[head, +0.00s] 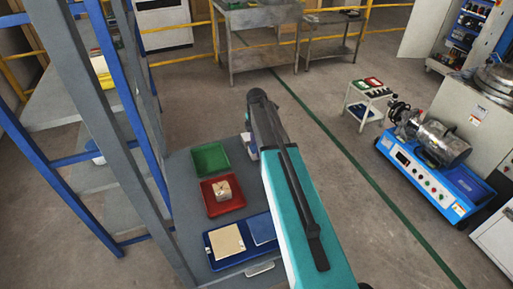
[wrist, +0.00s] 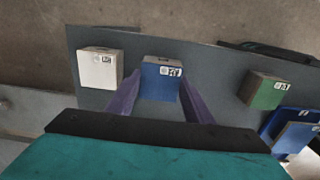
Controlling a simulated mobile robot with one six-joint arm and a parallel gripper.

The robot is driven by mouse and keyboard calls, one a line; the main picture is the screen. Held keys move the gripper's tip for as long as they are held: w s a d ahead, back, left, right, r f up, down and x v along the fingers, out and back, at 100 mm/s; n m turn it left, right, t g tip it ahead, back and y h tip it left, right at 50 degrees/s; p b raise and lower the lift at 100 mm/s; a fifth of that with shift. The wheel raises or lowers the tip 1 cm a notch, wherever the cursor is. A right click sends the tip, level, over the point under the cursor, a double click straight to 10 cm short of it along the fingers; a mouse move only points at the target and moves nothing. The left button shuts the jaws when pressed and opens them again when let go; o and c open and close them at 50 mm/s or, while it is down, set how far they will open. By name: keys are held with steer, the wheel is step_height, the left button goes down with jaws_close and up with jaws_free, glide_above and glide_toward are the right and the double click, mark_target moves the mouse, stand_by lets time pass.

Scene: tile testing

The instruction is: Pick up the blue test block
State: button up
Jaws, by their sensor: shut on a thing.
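In the wrist view, the blue test block (wrist: 161,80) has a white label on its upper edge. It sits between the two purple fingers of my gripper (wrist: 160,95), which are shut on its sides. I cannot tell whether the block touches the grey surface below. In the head view, my arm hides the fingers and most of what is around them.
A white block (wrist: 99,70) stands left of my gripper and a green block (wrist: 262,92) right, both apart from it. In the head view, an empty green tray (head: 210,160), a red tray (head: 234,205) with a beige block, and a blue tray (head: 222,264) with tiles lie left of my arm.

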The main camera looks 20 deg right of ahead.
steer(key=shift+r+p, duration=1.5)
steer(key=shift+r, duration=1.35)
